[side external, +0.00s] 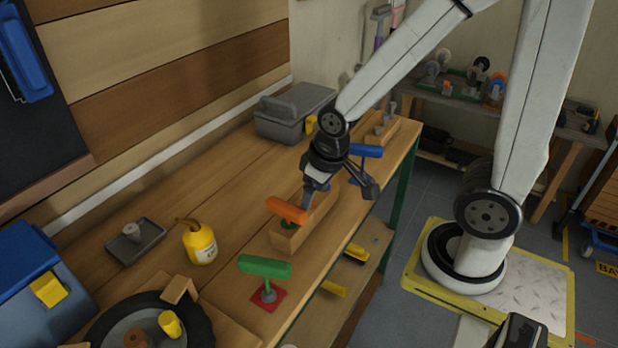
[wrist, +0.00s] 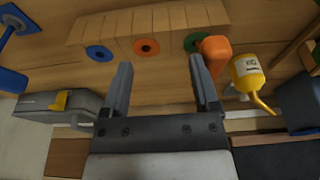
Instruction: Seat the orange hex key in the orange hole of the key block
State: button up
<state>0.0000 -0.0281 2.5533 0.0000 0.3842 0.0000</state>
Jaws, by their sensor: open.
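The orange hex key (side external: 287,209) has its T-handle over the green-ringed end of the wooden key block (side external: 285,241). In the wrist view its orange handle (wrist: 214,56) partly overlaps the green-ringed hole (wrist: 193,43); its shaft is hidden, so I cannot tell whether it is in that hole. The orange-ringed hole (wrist: 146,47) looks empty, in the middle of the row, with the blue-ringed hole (wrist: 98,53) to its left. My gripper (side external: 340,190) is open with nothing between its fingers (wrist: 161,62). One finger is close beside the orange handle; contact is unclear.
A green hex key (side external: 264,267) stands on a red base in front of the block. A blue hex key (side external: 366,151) stands behind my gripper. A yellow bottle (side external: 199,244), grey tray (side external: 135,240) and grey toolbox (side external: 290,115) are on the bench. Bench between bottle and toolbox is clear.

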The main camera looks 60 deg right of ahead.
jog(key=w+r+v, duration=0.1)
jog(key=w+v, duration=0.1)
jog(key=v, duration=0.9)
jog(key=g, duration=0.3)
send_over(289, 204)
jog(key=shift+f, duration=2.85)
jog(key=shift+f, duration=3.9)
grip_shut()
